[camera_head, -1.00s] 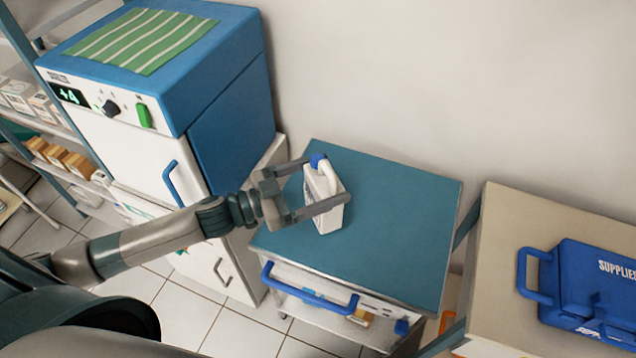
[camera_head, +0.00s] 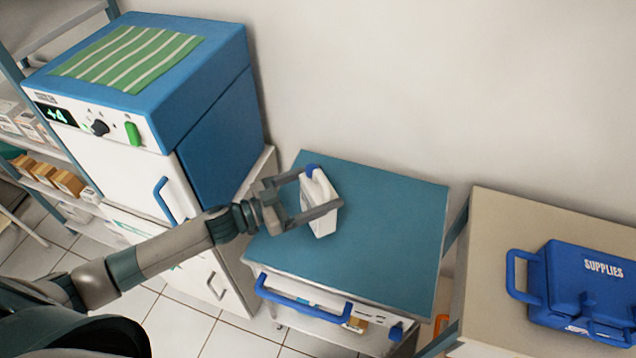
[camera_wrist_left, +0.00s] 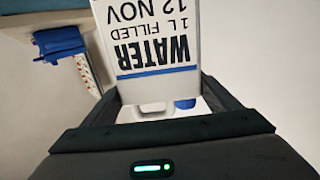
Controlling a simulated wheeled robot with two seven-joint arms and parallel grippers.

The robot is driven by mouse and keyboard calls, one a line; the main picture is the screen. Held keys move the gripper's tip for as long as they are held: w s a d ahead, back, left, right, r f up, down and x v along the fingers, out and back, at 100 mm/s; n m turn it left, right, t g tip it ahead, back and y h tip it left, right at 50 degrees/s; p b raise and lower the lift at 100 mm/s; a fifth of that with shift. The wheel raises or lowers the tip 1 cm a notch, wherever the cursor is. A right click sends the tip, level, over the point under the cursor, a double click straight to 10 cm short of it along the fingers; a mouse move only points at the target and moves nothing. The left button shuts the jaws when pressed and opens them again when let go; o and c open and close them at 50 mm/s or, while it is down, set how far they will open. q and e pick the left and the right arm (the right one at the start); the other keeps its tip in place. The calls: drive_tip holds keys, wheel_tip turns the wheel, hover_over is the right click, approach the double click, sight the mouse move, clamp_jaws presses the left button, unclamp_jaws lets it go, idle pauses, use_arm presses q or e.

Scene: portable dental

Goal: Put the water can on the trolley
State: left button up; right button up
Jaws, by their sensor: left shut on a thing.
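The water can (camera_head: 318,203) is white with a blue cap, and it is at the left part of the trolley's top in the head view. My left gripper (camera_head: 322,197) is shut on it, with one finger on each side. In the left wrist view the can (camera_wrist_left: 155,45) shows its label, "WATER 1 L FILLED 12 NOV", upside down between the fingers. The trolley (camera_head: 385,225) has a teal top and a blue front handle. I cannot tell whether the can's base touches the top. My right gripper is not in view.
A blue and white fridge (camera_head: 215,130) with a green striped cloth (camera_head: 130,52) stands left of the trolley. A beige table (camera_head: 485,270) with a blue supplies case (camera_head: 590,290) stands at the right. The trolley's top is clear right of the can.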

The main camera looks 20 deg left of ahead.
use_arm(q)
wheel_tip(320, 180, down, 2)
drive_tip(key=shift+f, duration=0.4)
drive_tip(key=o, duration=2.1)
drive_tip(key=shift+f, duration=0.1)
drive_tip(key=shift+s, duration=0.1)
drive_tip(key=shift+s+a, duration=0.3)
drive_tip(key=b, duration=0.3)
approach(308, 200)
drive_tip(key=shift+w+d, duration=0.2)
drive_tip(key=shift+w, duration=0.1)
